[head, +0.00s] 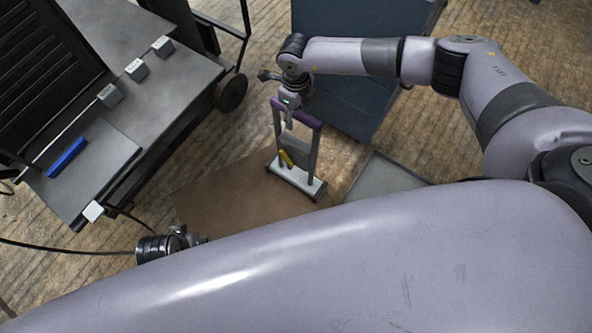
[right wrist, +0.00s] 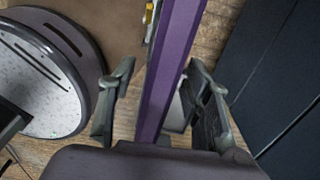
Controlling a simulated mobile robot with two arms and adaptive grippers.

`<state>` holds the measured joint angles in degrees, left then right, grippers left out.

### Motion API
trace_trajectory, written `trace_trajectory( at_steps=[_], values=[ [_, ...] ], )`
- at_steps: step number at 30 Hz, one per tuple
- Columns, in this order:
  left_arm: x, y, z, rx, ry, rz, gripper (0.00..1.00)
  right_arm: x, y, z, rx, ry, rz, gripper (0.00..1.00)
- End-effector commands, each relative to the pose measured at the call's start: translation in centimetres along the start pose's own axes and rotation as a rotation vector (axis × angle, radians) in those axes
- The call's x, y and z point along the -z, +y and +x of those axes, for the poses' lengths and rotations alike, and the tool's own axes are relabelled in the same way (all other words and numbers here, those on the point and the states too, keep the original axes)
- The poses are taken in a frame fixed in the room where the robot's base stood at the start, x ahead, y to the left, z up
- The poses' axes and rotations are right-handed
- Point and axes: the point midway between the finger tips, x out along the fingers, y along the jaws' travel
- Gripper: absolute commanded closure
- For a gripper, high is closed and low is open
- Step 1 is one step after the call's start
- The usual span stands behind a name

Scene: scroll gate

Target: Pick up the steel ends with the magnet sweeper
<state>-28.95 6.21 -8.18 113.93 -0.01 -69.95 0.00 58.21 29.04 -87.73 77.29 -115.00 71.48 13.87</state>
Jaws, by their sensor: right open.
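The magnet sweeper (head: 295,178) stands upright on a brown mat (head: 225,195), with two grey uprights, a pale base, a yellow lever (head: 286,158) and a purple top bar (head: 303,117). My right gripper (head: 289,117) is at the bar from above. In the right wrist view the purple bar (right wrist: 172,70) runs between the two spread fingers of my right gripper (right wrist: 160,100), with gaps beside it. My left gripper (head: 195,238) shows only in part beyond the large arm link, and its fingers are unclear. I cannot make out any steel ends on the mat.
A grey tray (head: 385,182) lies on the wooden floor right of the sweeper. A dark blue panel (head: 355,100) stands behind it. At left is a dark bench (head: 165,100) with small labelled blocks and a blue bar (head: 67,157). A black cable crosses the floor at lower left.

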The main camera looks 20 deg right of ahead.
Motion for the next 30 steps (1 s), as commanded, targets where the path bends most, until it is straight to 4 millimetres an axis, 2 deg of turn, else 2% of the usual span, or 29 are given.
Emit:
trace_trajectory(
  at_steps=[10,30],
  values=[
    [-0.34,0.00,-0.26,0.000,-0.005,-0.002,0.60,0.00,0.02,0.06,0.000,0.000,0.000,0.56],
    [0.04,-0.17,-0.02,0.003,-0.001,-0.001,0.60,0.00,0.00,0.05,0.000,0.000,0.000,1.00]
  ],
)
